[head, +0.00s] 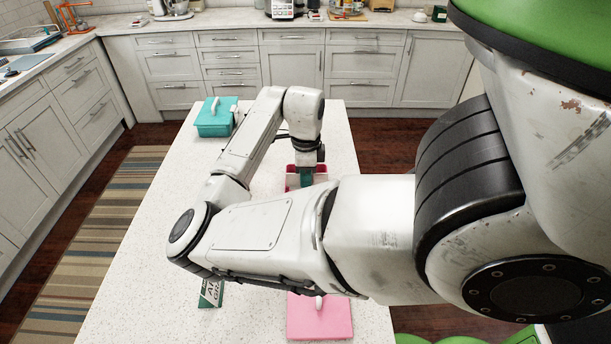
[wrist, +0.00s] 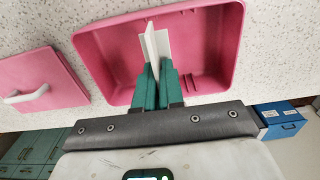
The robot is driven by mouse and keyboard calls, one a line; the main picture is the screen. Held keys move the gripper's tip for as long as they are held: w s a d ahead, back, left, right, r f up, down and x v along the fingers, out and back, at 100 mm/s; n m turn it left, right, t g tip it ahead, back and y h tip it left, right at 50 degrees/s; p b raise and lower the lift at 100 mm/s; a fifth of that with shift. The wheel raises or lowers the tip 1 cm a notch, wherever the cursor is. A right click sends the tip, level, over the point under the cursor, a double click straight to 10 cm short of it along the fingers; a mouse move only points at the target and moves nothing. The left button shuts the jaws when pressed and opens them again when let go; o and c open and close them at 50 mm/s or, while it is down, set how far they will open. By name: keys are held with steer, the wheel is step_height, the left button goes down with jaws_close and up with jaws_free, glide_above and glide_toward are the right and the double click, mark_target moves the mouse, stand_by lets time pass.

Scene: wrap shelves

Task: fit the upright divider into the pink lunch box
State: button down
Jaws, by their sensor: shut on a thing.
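The open pink lunch box (wrist: 212,50) lies below my gripper in the wrist view. In the head view its pink rim (head: 292,184) shows on the counter, partly hidden by my arm. My gripper (wrist: 154,76) has teal fingers shut on the white upright divider (wrist: 150,42). The divider is cross-shaped, with thin panels, and stands over the inside of the box near its middle. I cannot tell whether it touches the box floor. My gripper (head: 307,172) also shows small in the head view.
A pink lid (wrist: 42,80) with a white handle lies apart from the box; it also shows in the head view (head: 322,322). A teal box (head: 214,122) stands at the counter's far left. A green printed item (head: 210,293) lies near the front.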

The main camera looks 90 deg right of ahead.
steer(key=shift+f+b, duration=1.8)
steer(key=shift+f, duration=0.95)
steer(key=c, duration=1.2)
jaws_free()
steer(key=shift+o, duration=0.2)
steer(key=shift+r, duration=0.15)
step_height(320, 180, up, 10)
steer(key=shift+r+b, duration=0.25)
steer(key=shift+b, duration=0.35)
